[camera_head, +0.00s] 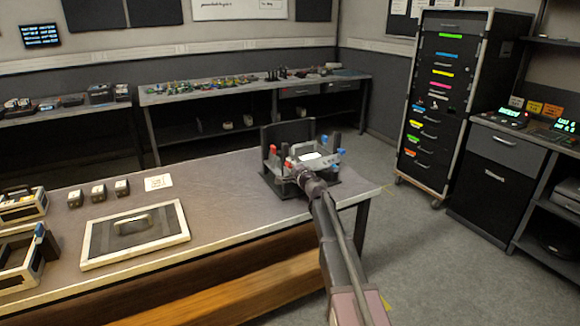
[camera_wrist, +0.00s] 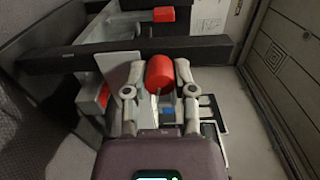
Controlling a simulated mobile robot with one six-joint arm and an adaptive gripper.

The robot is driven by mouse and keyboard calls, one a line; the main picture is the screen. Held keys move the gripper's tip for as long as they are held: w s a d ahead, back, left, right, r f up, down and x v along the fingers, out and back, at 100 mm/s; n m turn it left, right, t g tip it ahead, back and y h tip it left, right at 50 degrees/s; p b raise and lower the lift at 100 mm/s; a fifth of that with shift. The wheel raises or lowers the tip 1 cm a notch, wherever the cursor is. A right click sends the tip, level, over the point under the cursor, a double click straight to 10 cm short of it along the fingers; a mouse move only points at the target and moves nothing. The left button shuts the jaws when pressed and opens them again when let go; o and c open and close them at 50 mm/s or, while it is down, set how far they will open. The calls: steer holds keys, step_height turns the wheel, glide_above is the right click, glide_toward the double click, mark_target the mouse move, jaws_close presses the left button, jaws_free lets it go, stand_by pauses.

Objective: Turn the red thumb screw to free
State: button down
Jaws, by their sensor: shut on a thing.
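The red thumb screw (camera_wrist: 160,70) is a rounded red knob in the middle of the wrist view. My gripper (camera_wrist: 159,78) has one finger on each side of it and is shut on it. In the head view my gripper (camera_head: 301,173) reaches the near side of a dark fixture (camera_head: 269,140) at the right end of the workbench. Which red part there is the gripped screw I cannot tell. Another red part (camera_wrist: 163,14) shows beyond a dark bar in the wrist view, and a red piece (camera_wrist: 104,95) sits left of my gripper.
A dark bar (camera_wrist: 80,58) crosses just behind the screw. The fixture also has blue knobs (camera_head: 324,140). On the workbench (camera_head: 215,187) lie a framed panel (camera_head: 96,242), small dark blocks (camera_head: 98,193) and a white card (camera_head: 158,182). A tall rack (camera_head: 440,110) stands beyond open floor.

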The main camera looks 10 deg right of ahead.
steer(key=shift+n, duration=1.3)
steer(key=shift+c, duration=2.2)
jaws_free()
steer(key=v, duration=1.2)
